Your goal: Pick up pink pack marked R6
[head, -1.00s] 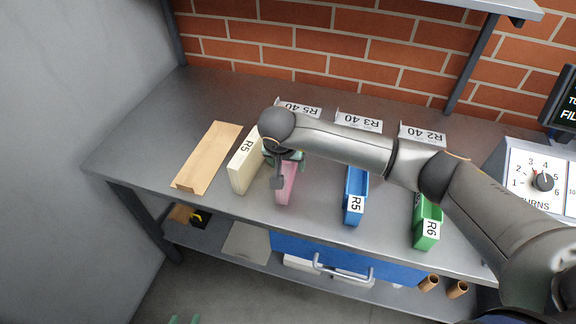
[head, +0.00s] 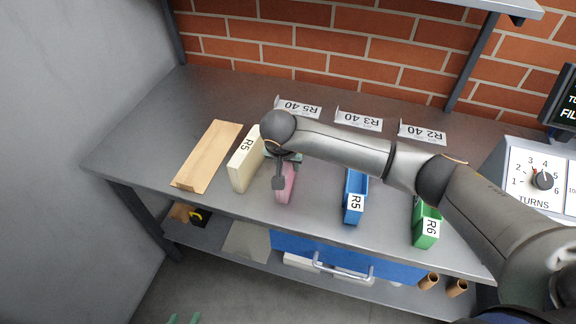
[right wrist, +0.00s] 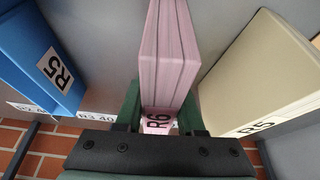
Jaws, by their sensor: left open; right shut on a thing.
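The pink pack (head: 286,187) stands upright between the cream R5 pack (head: 243,172) and the blue R5 holder (head: 354,200), largely hidden under my right arm in the head view. In the right wrist view the pink pack (right wrist: 168,60) shows its R6 mark. My right gripper (right wrist: 160,112) is shut on it, a green finger on each side. I cannot tell whether the pack touches the bench. My left gripper (head: 184,319) shows only its green fingertips at the bottom edge, open and empty, away from the bench.
A brown envelope (head: 208,157) lies at the left. A green R6 holder (head: 427,227) stands to the right. Cards R5 40 (head: 299,109), R3 40 (head: 359,121) and R2 40 (head: 422,132) stand behind. A dial box (head: 535,180) is at the right.

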